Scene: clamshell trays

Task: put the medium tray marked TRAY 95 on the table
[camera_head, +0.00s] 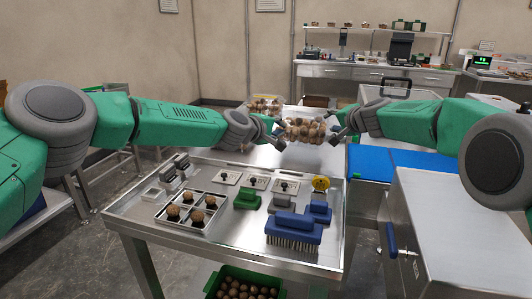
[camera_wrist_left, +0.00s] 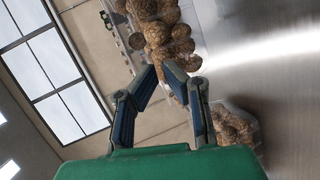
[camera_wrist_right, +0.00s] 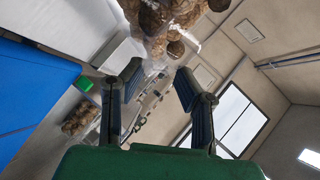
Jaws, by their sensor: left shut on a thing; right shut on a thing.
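A clear clamshell tray (camera_head: 305,131) full of round brown produce is held up between my two grippers, above the far part of the steel table (camera_head: 236,159). No TRAY 95 marking is readable on it. My left gripper (camera_head: 281,138) is shut on its left end, and my right gripper (camera_head: 337,129) is shut on its right end. The tray also shows at the top of the left wrist view (camera_wrist_left: 160,30), by the left fingertips (camera_wrist_left: 168,75), and at the top of the right wrist view (camera_wrist_right: 165,18), by the right fingertips (camera_wrist_right: 158,76).
Another filled tray (camera_head: 265,104) stands behind. The table's near part holds a divided tray (camera_head: 170,222) with brown pieces, a green block (camera_head: 246,199), a blue brush (camera_head: 293,230) and several small items. A blue surface (camera_head: 369,162) and a steel cabinet (camera_head: 450,230) are at right.

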